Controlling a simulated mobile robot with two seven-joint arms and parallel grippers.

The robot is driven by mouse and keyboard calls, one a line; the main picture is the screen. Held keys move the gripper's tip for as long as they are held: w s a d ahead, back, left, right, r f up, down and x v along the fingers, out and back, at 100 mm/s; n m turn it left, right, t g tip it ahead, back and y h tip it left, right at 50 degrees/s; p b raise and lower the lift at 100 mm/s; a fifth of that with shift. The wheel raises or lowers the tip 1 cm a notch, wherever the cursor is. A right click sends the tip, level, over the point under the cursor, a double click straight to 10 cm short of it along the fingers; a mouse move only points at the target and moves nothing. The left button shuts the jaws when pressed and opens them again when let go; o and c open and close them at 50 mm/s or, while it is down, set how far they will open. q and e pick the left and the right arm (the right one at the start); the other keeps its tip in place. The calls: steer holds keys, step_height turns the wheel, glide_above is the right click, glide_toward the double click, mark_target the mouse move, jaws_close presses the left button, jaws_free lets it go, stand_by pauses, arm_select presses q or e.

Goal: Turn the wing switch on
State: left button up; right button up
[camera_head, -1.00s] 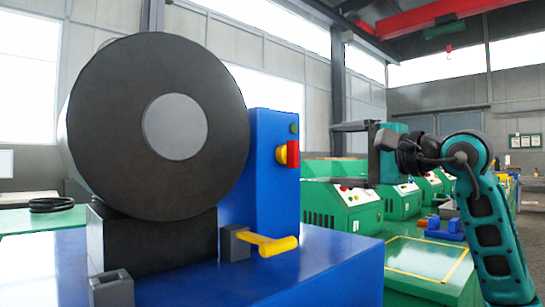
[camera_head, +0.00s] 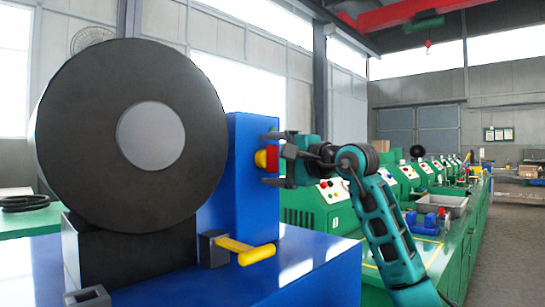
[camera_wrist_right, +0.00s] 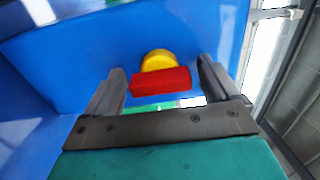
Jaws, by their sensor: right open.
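The wing switch (camera_head: 271,158), a red bar on a round yellow base, sits on the side face of a blue upright box. In the right wrist view its red wing (camera_wrist_right: 160,81) lies crosswise between my fingers, with the yellow base (camera_wrist_right: 158,59) behind it. My right gripper (camera_head: 271,160) is open, with one finger above the switch and one below it in the head view. In the wrist view the fingers (camera_wrist_right: 160,72) stand on either side of the red wing, with a visible gap on each side. My left gripper is not in view.
The blue upright box (camera_head: 225,175) stands on a blue base beside a large black roller (camera_head: 120,190) with a grey hub. A yellow-handled lever (camera_head: 250,252) sticks out below the switch. Green machines (camera_head: 305,208) and a grey tray (camera_head: 448,204) lie to the right.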

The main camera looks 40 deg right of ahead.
steer(key=shift+c, duration=0.4)
steer(key=c, duration=1)
